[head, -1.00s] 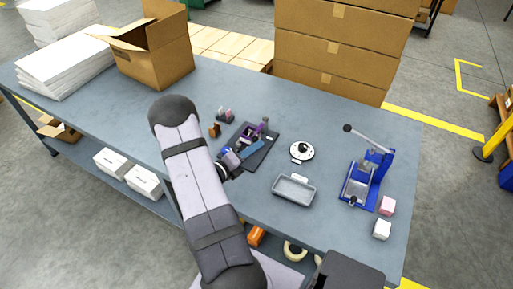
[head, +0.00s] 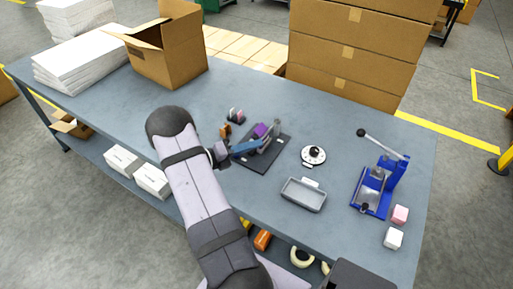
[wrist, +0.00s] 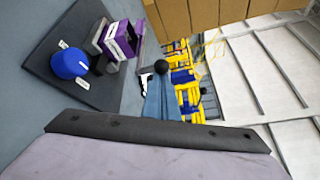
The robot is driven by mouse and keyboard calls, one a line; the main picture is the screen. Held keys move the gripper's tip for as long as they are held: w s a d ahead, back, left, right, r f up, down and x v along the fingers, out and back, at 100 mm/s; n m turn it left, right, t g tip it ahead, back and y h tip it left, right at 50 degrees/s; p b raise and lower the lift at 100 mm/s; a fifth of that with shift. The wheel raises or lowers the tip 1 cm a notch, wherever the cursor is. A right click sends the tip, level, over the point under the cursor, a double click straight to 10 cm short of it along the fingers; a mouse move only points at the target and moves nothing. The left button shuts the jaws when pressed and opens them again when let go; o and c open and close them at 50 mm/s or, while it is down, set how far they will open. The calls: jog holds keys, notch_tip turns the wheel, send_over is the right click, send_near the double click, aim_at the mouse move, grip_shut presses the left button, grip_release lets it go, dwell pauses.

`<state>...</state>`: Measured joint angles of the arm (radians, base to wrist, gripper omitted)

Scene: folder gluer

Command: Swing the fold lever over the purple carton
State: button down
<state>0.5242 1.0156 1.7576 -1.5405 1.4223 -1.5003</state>
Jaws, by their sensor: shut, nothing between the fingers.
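The purple carton (head: 260,130) sits on the dark base plate (head: 245,163) of the folding fixture; it also shows, with a white label, in the wrist view (wrist: 121,40). The fold lever (head: 276,129) appears as a grey bar standing beside the carton, on its right. In the wrist view a black ball knob (wrist: 160,67), apparently the lever's, is just beyond my fingertips. My gripper (head: 259,143) is shut and empty, its blue fingers over the plate near the carton; they also show in the wrist view (wrist: 160,85). I cannot tell whether the fingertips touch the knob.
A blue round knob (wrist: 70,65) sits on the plate. A grey tray (head: 303,195), a white dial (head: 313,155) and a blue press (head: 380,185) stand to the right. Small blocks stand behind the plate. An open cardboard box (head: 168,55) is at the back left.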

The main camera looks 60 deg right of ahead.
jog(key=w+d+m+g+b, duration=0.1)
jog(key=w+b, duration=0.1)
jog(key=w, duration=0.4)
jog(key=shift+y+b, duration=0.35)
jog(key=shift+y, duration=0.05)
dwell(0.4)
jog(key=shift+w, duration=0.1)
dwell(0.7)
jog(key=shift+s+a+f+p, duration=0.45)
jog(key=shift+s, duration=0.3)
jog(key=shift+s+a+f+p, duration=0.4)
jog(key=shift+s+a+p, duration=0.05)
jog(key=shift+s, duration=0.3)
jog(key=w+a+r+b, duration=0.1)
jog(key=w+a+b, duration=0.2)
jog(key=w+a, duration=0.3)
jog(key=shift+w+a+r, duration=0.15)
jog(key=shift+w+a, duration=0.05)
jog(key=shift+w, duration=0.55)
jog(key=shift+a, duration=0.1)
